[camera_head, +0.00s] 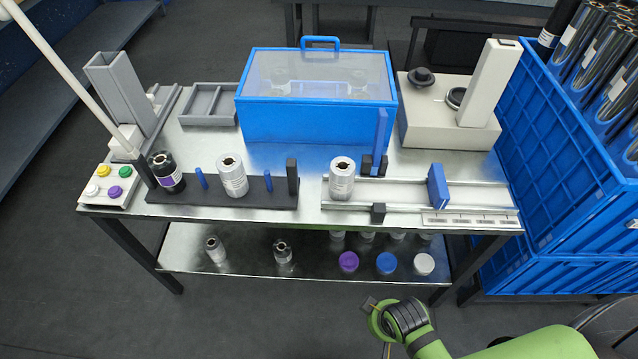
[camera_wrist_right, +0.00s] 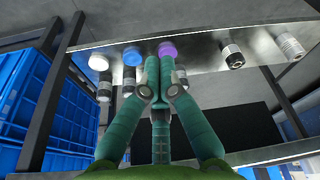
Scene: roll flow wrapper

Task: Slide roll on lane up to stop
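A silver roll (camera_head: 342,178) stands upright at the left end of the metal lane (camera_head: 400,193) on the table's right half. A blue upright plate (camera_head: 437,187), which looks like the stop, stands across the lane to the right, with clear lane between it and the roll. Small black blocks (camera_head: 378,212) sit at the lane's edges near the roll. My right gripper (camera_wrist_right: 159,60) is below and in front of the table, away from the roll; its fingers are together and empty in the right wrist view. My left gripper is not in view.
A blue clear-topped box (camera_head: 318,120) stands behind the lane, and a beige machine (camera_head: 450,125) at back right. A black rack (camera_head: 280,197) with another silver roll (camera_head: 232,175) stands left. Blue crates (camera_head: 560,170) flank the right. The lower shelf (camera_head: 320,270) holds rolls and coloured caps.

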